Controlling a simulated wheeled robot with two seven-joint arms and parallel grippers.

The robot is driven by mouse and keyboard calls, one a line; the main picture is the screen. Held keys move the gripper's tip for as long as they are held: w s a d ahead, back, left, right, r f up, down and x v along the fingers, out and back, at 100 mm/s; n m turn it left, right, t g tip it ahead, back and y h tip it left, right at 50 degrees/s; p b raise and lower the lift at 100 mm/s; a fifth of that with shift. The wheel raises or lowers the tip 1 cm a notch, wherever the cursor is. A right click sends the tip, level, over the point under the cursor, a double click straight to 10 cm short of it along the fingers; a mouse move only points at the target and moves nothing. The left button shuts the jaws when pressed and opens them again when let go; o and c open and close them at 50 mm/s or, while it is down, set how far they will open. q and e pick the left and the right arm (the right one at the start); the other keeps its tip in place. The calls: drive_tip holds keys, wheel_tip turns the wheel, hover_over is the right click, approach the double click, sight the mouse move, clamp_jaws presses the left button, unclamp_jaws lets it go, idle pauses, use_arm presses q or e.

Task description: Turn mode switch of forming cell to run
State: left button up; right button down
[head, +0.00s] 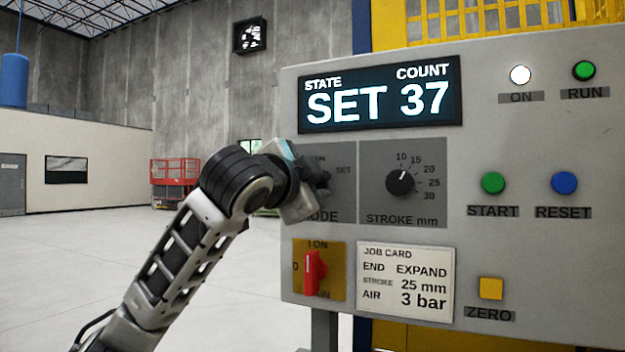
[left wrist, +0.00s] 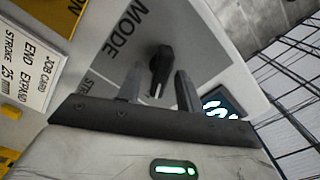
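The forming cell panel carries a mode switch plate (head: 343,205) marked MODE, with SET at its upper right. Its black mode knob (left wrist: 160,62) shows clearly in the left wrist view, with a white pointer line. My left gripper (head: 317,180) is in front of this plate in the head view and covers much of it. In the left wrist view my left gripper (left wrist: 159,74) is open, one finger on each side of the knob. I cannot tell whether a finger touches it. The display (head: 380,95) reads STATE SET, COUNT 37. My right gripper is not in view.
Right of the mode plate is the stroke dial (head: 400,182). Below are a red switch (head: 314,272) and a job card (head: 405,283). The START (head: 493,183), RESET (head: 564,183) and ZERO (head: 490,288) buttons are farther right. The ON lamp (head: 520,75) is lit white.

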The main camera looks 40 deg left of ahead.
use_arm(q)
clamp_jaws()
drive_tip(key=shift+n, duration=0.3)
drive_tip(key=n+p, duration=0.1)
drive_tip(key=n, duration=1)
drive_tip(key=shift+a+p, duration=0.2)
drive_tip(key=shift+p, duration=0.15)
drive_tip(key=shift+n, duration=0.3)
idle(0.3)
unclamp_jaws()
drive_tip(key=shift+r, duration=0.1)
